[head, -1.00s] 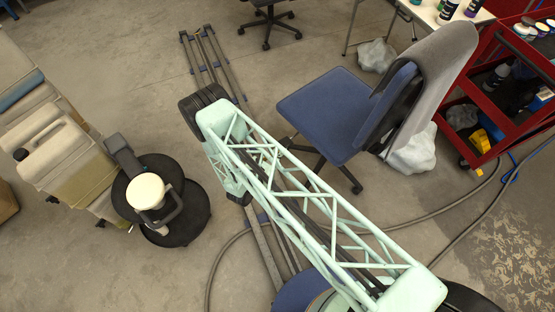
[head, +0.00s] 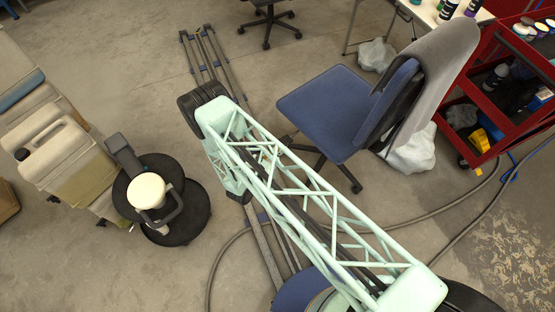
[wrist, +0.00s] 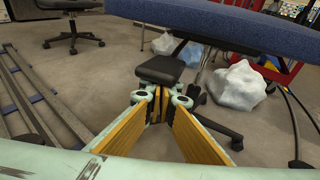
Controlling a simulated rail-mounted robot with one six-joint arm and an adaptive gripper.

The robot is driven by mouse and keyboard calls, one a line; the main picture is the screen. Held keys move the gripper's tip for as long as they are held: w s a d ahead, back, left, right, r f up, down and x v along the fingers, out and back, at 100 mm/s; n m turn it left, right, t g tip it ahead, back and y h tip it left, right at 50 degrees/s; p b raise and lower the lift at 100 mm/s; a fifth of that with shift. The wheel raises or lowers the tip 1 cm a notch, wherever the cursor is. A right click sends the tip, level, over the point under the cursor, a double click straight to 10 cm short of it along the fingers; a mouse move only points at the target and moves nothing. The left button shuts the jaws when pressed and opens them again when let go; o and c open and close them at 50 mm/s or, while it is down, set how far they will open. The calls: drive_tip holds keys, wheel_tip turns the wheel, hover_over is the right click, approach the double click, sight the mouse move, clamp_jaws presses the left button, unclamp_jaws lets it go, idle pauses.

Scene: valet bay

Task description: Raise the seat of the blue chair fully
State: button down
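The blue chair (head: 325,108) stands upright right of centre in the head view, with a grey cover over its backrest. In the wrist view its blue seat edge (wrist: 225,22) crosses the top, close above my gripper. Black parts (wrist: 160,69) show below the seat, and a dark base leg (wrist: 218,127) lies at the right. My gripper (wrist: 161,99) points in under the seat. Its two yellow-padded fingers stand apart, with no clear object held between them. The head view hides the gripper behind my arm.
A red cart (head: 485,110) with bottles stands right of the chair. White bags (wrist: 238,83) lie behind it. A hose (head: 440,218) runs over the floor. Metal rails (head: 212,62) lie left of the chair. A black round stool (head: 178,212) and beige containers (head: 62,140) stand at the left.

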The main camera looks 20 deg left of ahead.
drive_tip(key=shift+f, duration=0.15)
drive_tip(key=shift+f+b, duration=1.8)
drive_tip(key=shift+f, duration=0.5)
drive_tip(key=s+a+b, duration=0.3)
drive_tip(key=s+a, duration=0.5)
drive_tip(key=shift+s+a, duration=0.15)
drive_tip(key=shift+a, duration=0.2)
idle(0.5)
idle(0.6)
